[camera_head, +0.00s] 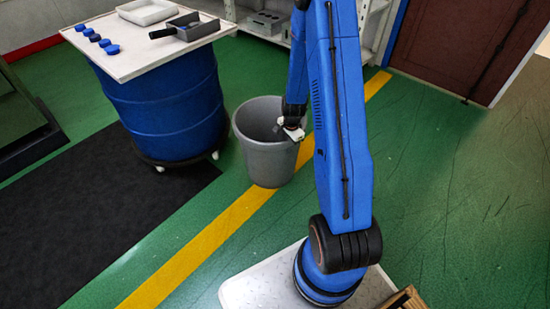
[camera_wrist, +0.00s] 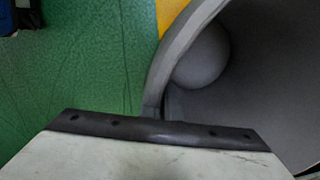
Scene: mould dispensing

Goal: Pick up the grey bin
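The grey bin (camera_head: 262,150) stands upright on the green floor, on the yellow line, in the head view. My gripper (camera_head: 291,131) is at the right side of its rim, partly over the opening. In the wrist view, the bin's rim (camera_wrist: 183,42) curves down to the middle of the dark bar on my gripper (camera_wrist: 163,126). The bin's inside fills the right of that view, with a rounded grey shape (camera_wrist: 203,55) in it that I cannot identify. The fingertips are not clear, so I cannot tell whether they close on the rim.
A blue drum (camera_head: 165,108) on a wheeled base stands left of the bin. Its white top (camera_head: 130,62) carries blue pieces, a dark scoop-like pan and a white tray. A dark mat (camera_head: 90,215) lies front left. Shelving (camera_head: 376,25) stands behind. Floor at right is clear.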

